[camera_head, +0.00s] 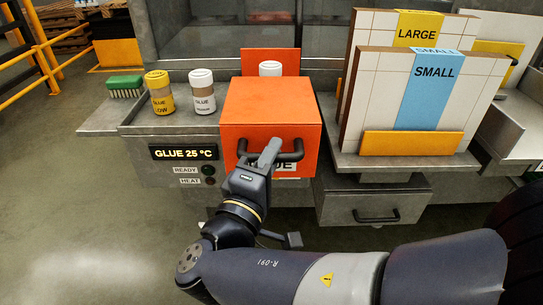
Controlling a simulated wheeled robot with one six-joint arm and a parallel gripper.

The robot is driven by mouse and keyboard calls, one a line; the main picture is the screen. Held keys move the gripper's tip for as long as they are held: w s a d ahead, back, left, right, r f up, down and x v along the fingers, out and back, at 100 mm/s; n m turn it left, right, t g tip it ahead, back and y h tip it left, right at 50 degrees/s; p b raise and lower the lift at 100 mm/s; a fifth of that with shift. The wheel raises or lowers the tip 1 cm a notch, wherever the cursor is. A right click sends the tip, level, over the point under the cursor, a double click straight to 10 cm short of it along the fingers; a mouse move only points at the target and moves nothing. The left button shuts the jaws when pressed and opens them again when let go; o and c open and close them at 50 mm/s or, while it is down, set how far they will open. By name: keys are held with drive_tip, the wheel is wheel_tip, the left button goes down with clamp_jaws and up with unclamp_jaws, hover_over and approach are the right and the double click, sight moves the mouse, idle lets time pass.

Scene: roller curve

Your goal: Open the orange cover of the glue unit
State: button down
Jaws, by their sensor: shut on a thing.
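The orange cover (271,106) of the glue unit is a box-shaped lid with a dark bar handle (292,155) on its front face. A "GLUE 25 °C" display (184,153) sits left of it on the grey unit.
A yellow glue bottle (160,93), a white glue bottle (202,92) and a green brush (125,86) stand left of the cover. LARGE and SMALL panels (407,105) stand close on the right. A drawer (373,205) lies below them. Open floor is at left.

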drive_tip(key=shift+s, duration=0.1)
drive_tip(key=c, duration=1.4)
unclamp_jaws()
drive_tip(key=shift+o, duration=0.2)
drive_tip(key=v, duration=1.1)
drive_tip(key=shift+w+r, duration=0.1)
drive_tip(key=shift+w, duration=0.1)
drive_tip(key=shift+x, duration=5.35)
